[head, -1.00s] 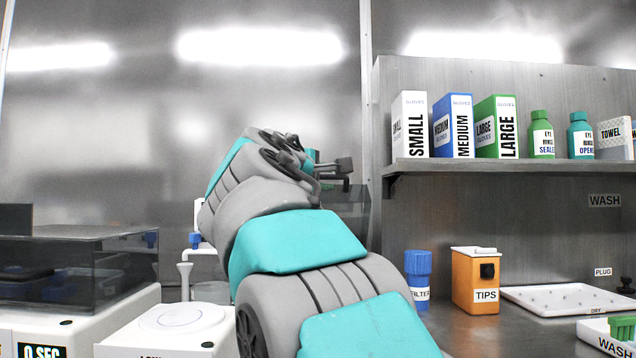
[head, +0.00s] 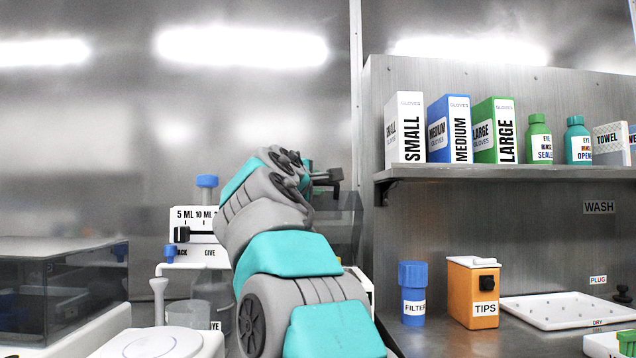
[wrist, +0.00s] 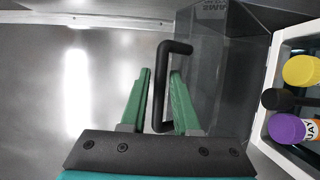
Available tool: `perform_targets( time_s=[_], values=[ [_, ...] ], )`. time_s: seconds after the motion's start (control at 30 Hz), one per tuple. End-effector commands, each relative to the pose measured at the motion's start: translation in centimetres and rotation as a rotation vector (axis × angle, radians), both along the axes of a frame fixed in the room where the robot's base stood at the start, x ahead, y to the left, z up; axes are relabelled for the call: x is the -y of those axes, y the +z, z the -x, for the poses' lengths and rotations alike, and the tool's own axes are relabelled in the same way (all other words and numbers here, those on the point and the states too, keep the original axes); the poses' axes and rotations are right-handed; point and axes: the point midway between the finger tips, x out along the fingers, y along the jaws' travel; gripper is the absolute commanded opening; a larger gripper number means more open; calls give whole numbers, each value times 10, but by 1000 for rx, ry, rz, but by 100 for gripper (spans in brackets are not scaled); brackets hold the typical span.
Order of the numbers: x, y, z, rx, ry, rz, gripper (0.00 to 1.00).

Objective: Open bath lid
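In the wrist view, a black bar handle (wrist: 176,47) stands out from a clear, smoky lid panel (wrist: 222,85). My gripper (wrist: 160,72) is open, and its two green fingers lie one on each side of the handle's long bar. A gap shows between the bar and each finger. In the head view, my gripper (head: 326,177) is small and mostly hidden behind my own arm. A dark see-through panel (head: 345,220) shows just beyond the arm, and the rest of the bath is hidden there.
A white rack (wrist: 270,65) with yellow-, black- and purple-topped bottles is at right in the wrist view. The head view shows a shelf (head: 470,172) of glove boxes, a blue filter bottle (head: 412,280), an orange tips box (head: 472,292) and a pipette stand (head: 195,225).

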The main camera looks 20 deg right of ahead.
Motion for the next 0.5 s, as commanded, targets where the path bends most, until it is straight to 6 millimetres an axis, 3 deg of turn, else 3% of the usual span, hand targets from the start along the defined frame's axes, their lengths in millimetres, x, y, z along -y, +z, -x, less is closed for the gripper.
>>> perform_targets(
  time_s=[0.33, 0.5],
  values=[
    [3, 0, -2, 0, -1, 0, 30],
    [3, 0, -2, -1, -1, -1, 10]
  ],
)
